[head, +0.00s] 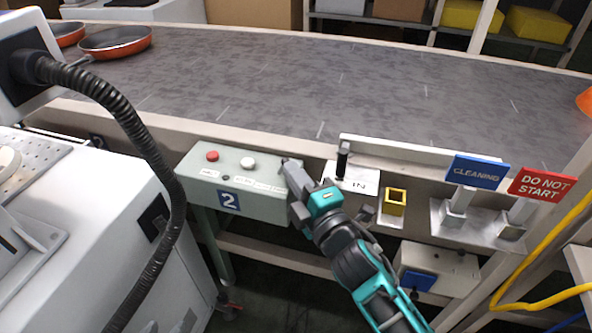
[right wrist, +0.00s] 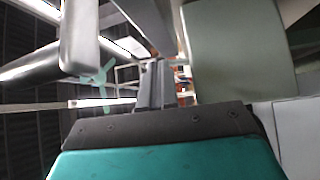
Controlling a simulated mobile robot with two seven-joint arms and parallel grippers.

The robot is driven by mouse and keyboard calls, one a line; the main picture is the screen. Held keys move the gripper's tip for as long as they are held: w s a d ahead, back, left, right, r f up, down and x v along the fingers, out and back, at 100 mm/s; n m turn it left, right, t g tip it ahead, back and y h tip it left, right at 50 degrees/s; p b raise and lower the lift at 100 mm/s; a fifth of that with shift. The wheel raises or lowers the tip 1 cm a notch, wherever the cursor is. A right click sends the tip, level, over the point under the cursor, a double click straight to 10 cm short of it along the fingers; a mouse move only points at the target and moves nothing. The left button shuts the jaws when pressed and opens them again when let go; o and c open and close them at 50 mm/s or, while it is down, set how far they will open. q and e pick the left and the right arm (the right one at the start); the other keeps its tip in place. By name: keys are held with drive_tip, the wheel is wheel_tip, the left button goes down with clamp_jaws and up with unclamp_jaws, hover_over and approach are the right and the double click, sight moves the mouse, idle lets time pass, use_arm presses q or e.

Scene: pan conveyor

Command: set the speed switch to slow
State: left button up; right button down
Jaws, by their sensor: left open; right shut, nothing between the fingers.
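The pale green control box (head: 237,170) marked "2" stands in front of the conveyor. Its top carries a red button (head: 212,156), a white button (head: 248,163) and small labels too blurred to read. I cannot clearly make out the speed switch; the right end of the box top is partly hidden by my right gripper. My right gripper (head: 289,165) is shut and empty, its tips at that end of the box. I cannot tell whether they touch anything. In the right wrist view its closed fingers (right wrist: 153,85) show, with a grey-green surface (right wrist: 238,50) beside them. My left gripper is out of view.
Right of the gripper are a black upright lever (head: 343,160), an "IN" plate (head: 359,187), a yellow square holder (head: 395,201) and "CLEANING" (head: 477,172) and "DO NOT START" (head: 541,185) signs. Orange pans (head: 115,41) lie at the conveyor's far left. A black hose (head: 150,145) crosses the left side.

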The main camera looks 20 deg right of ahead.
drive_tip(key=p, duration=0.3)
drive_tip(key=r+n+g+p, duration=0.1)
drive_tip(key=p, duration=0.2)
drive_tip(key=a+r+n+g+p, duration=0.1)
drive_tip(key=p, duration=0.2)
drive_tip(key=shift+w+r, duration=0.1)
drive_tip(key=shift+w, duration=0.2)
drive_tip(key=shift+w+n+g+p, duration=0.1)
drive_tip(key=shift+n+g+p, duration=0.3)
drive_tip(key=shift+p, duration=0.2)
drive_tip(key=shift+w+a+p, duration=0.2)
drive_tip(key=shift+a+p, duration=0.15)
drive_tip(key=shift+p, duration=0.1)
drive_tip(key=shift+f, duration=0.25)
use_arm(q)
wheel_tip(320, 180, up, 7)
drive_tip(key=s+a+y, duration=0.1)
drive_tip(key=a, duration=0.1)
drive_tip(key=shift+s+a, duration=0.2)
drive_tip(key=shift+a, duration=0.15)
